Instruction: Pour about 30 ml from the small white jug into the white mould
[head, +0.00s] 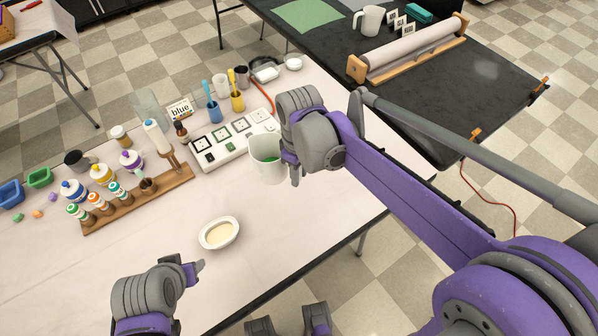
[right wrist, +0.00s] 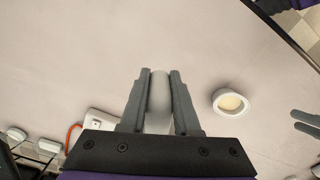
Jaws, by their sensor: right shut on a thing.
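The small white jug (head: 267,168) is upright, with something green visible inside it. My right gripper (head: 293,167) is at its right side, shut on it. In the right wrist view a pale part of the jug (right wrist: 159,92) is between the fingers (right wrist: 160,80). I cannot tell whether its base is clear of the table. The white mould (head: 206,242) is a small oval dish with a cream-coloured inside, on the table below and left of the jug. It also shows in the right wrist view (right wrist: 219,107). My left gripper (head: 198,270) is empty near the front edge, its fingers apart.
A white panel (head: 237,145) with several marked squares lies behind the jug. A wooden rack (head: 120,211) with several small bottles stands at left. The table (head: 300,225) is clear around the mould.

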